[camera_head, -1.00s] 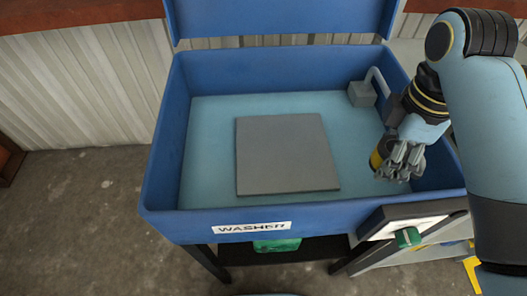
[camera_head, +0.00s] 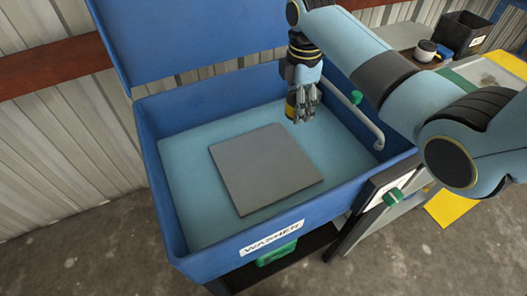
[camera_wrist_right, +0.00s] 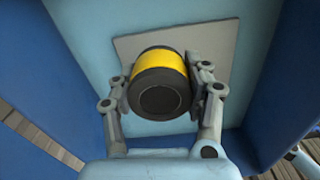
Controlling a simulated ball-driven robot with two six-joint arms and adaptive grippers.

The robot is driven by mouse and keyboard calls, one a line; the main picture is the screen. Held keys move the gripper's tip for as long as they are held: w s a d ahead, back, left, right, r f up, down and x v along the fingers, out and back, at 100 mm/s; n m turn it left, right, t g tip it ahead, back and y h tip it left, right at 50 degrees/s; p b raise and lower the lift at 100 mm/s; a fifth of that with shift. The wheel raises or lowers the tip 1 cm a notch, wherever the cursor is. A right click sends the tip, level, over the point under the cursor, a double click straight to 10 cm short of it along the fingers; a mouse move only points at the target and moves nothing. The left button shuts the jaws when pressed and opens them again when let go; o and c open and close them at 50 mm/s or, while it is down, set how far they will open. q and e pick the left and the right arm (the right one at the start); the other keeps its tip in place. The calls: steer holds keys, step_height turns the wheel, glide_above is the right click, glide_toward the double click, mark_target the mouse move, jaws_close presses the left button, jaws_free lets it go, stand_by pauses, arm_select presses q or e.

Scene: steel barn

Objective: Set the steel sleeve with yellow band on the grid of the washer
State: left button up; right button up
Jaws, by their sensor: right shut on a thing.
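The steel sleeve with yellow band (camera_head: 290,104) is held in my right gripper (camera_head: 306,104), above the inside of the blue washer (camera_head: 215,239). In the right wrist view the sleeve (camera_wrist_right: 160,63) sits between the two fingers of the gripper (camera_wrist_right: 161,95), its dark, hollow end facing the camera. The grid (camera_head: 262,168) is a flat grey plate on the light blue washer floor. In the head view the sleeve appears beyond the grid's back right part; its height over it is hard to tell. The grid also shows behind the sleeve in the wrist view (camera_wrist_right: 215,40). My left gripper is out of view.
The washer's raised lid (camera_head: 200,35) stands at the back. A grey pipe (camera_head: 362,122) with a green knob (camera_head: 356,97) runs along the right wall. A bench with a black bin (camera_head: 464,32) stands at the right. The grid's top is bare.

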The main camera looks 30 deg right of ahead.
glide_above(264, 162)
step_height(264, 162, down, 6)
steer(key=shift+p, duration=0.3)
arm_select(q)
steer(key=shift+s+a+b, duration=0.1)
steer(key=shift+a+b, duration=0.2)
arm_select(e)
steer(key=shift+f, duration=2.05)
steer(key=o, duration=1.4)
steer(key=shift+f, duration=0.15)
steer(key=shift+c, duration=0.2)
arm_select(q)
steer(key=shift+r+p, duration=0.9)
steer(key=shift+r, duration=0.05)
arm_select(e)
step_height(264, 162, up, 12)
steer(key=shift+s, duration=0.1)
